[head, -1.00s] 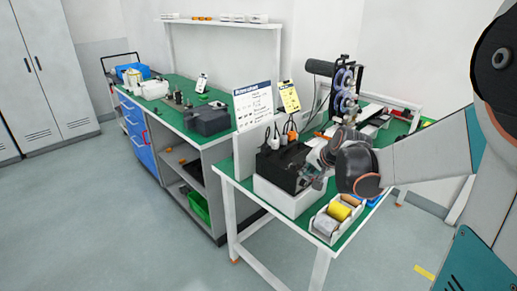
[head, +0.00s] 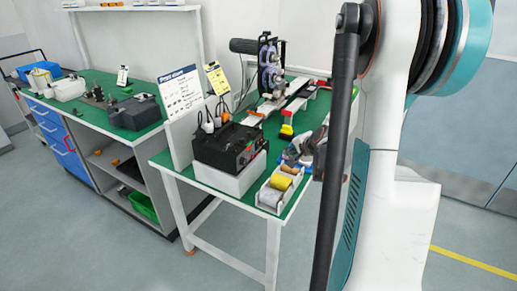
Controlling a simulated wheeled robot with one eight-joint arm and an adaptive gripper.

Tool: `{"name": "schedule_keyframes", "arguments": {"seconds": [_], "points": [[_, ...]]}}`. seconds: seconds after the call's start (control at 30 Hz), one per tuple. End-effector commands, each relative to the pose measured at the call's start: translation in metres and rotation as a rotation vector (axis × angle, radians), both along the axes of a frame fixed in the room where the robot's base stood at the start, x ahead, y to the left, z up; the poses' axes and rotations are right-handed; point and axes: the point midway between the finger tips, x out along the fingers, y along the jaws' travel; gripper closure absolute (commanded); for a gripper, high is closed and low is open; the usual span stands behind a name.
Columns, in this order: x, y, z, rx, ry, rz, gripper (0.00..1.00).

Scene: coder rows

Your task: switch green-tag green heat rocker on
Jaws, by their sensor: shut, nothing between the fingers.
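A black control box (head: 228,145) sits on a white block (head: 230,180) at the near left of the green-topped table. Its front panel faces right and carries small red marks (head: 248,156). A green tag or green rocker cannot be made out on it at this size, so the rocker's position cannot be read. My gripper (head: 291,157) is low over the table, to the right of the box and apart from it. It is shut and empty, and my arm partly hides it.
A white tray (head: 262,206) with yellow and grey rolls stands at the table's front edge. A reel machine (head: 270,68) stands behind, with a yellow and red item (head: 287,131) before it. Signs (head: 182,92) stand behind the box. A second bench (head: 85,120) is at left.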

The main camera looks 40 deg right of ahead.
Motion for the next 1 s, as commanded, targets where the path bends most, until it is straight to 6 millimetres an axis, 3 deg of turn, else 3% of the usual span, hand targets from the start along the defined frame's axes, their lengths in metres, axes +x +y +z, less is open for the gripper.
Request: {"name": "schedule_keyframes", "arguments": {"seconds": [0.27, 0.7, 1.0], "points": [[0.015, 0.007, -0.003, 0.001, 0.001, 0.004, 1.00], [0.065, 0.027, -0.011, -0.002, 0.000, 0.003, 1.00], [0.080, 0.034, -0.014, -0.001, 0.001, 0.002, 1.00]]}}
